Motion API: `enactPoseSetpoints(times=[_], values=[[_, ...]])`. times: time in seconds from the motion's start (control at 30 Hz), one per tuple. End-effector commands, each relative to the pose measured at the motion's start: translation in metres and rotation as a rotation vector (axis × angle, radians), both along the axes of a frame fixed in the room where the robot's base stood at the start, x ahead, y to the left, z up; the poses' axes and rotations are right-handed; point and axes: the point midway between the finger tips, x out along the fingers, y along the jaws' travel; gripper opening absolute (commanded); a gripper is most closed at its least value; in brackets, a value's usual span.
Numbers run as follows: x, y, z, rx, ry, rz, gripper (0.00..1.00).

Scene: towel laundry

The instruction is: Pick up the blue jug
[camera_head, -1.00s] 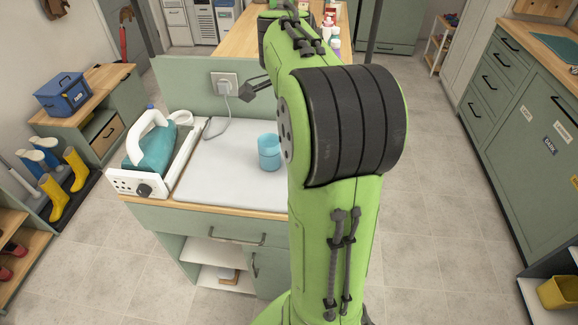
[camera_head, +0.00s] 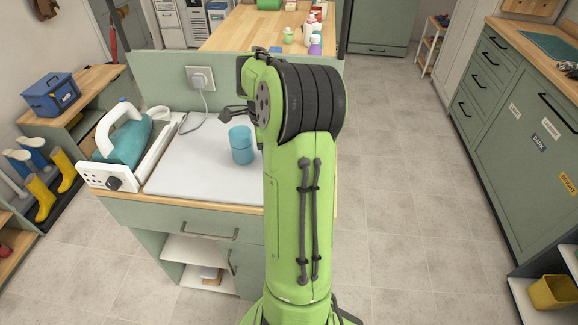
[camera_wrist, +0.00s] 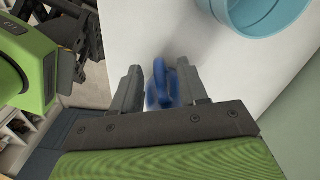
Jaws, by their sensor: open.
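A dark blue thing with a loop like a handle, likely the blue jug (camera_wrist: 161,85), shows between the two grey fingers of my gripper (camera_wrist: 160,68) in the wrist view. The fingers are open, with a gap on both sides of it; I cannot tell how far its body is below them. In the head view my arm hides this thing and most of my gripper. A light blue round cup (camera_head: 241,145) stands upright on the white worktop pad (camera_head: 190,170), left of my arm. The cup also shows at the top right of the wrist view (camera_wrist: 262,14), apart from the fingers.
A teal iron (camera_head: 124,141) with a white handle stands at the pad's left. A wall socket (camera_head: 200,78) with a plugged cable is on the green panel behind. Bottles (camera_head: 313,32) stand on the far wooden counter. The floor at right is clear up to the green cabinets (camera_head: 515,130).

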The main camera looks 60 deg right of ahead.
Motion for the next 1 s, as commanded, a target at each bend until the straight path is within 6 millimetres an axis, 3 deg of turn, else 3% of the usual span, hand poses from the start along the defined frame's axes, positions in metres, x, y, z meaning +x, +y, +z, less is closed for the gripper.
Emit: enactPoseSetpoints(times=[0.2,0.47,0.57,0.77,1.0], values=[[0.000,-0.001,-0.043,0.004,0.002,0.000,0.43],[0.000,-0.001,-0.049,0.001,0.001,0.001,0.43],[0.000,-0.001,-0.048,0.001,0.001,0.001,0.32],[0.000,-0.001,-0.048,0.001,0.001,0.001,0.02],[0.000,-0.001,-0.048,0.000,0.000,0.001,0.00]])
